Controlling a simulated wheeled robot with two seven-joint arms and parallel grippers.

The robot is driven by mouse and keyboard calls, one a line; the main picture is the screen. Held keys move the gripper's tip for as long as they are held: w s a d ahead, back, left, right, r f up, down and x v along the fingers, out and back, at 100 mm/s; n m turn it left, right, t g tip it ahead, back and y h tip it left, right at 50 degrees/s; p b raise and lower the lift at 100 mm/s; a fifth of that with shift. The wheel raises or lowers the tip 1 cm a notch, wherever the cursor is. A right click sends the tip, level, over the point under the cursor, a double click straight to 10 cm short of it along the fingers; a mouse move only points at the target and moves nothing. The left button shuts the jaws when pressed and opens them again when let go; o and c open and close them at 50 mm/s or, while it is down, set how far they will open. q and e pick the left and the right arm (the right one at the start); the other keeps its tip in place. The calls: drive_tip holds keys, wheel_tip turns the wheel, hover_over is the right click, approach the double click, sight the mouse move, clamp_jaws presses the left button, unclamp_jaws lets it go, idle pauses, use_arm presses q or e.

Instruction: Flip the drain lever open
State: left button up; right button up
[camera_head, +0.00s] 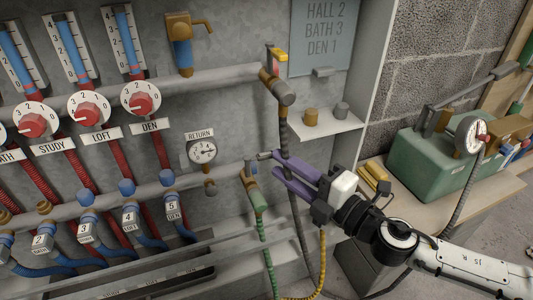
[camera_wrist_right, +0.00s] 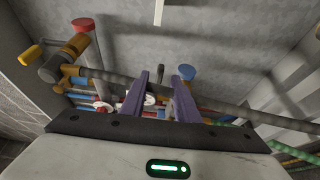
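The drain valve (camera_head: 251,171) is a small brass fitting at the right end of the lower manifold pipe, with a green hose (camera_head: 258,201) hanging below it. A short grey lever (camera_head: 264,155) appears to stick out at its top, towards my right gripper. My right gripper (camera_head: 276,163) has purple fingers spread apart, with nothing held, just right of the valve. Whether a finger touches the lever cannot be told. In the right wrist view the open fingers (camera_wrist_right: 160,78) point at the wall, with a small dark piece between their tips. My left gripper is out of view.
A dark hose (camera_head: 283,135) drops from the upper valve (camera_head: 277,84) close past my right fingers. A return gauge (camera_head: 202,150) is left of the drain valve. A shelf (camera_head: 325,125) and a green pump box (camera_head: 435,155) are at the right.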

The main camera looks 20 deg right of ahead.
sight(269, 158)
drive_tip(key=shift+x, duration=2.8)
clamp_jaws()
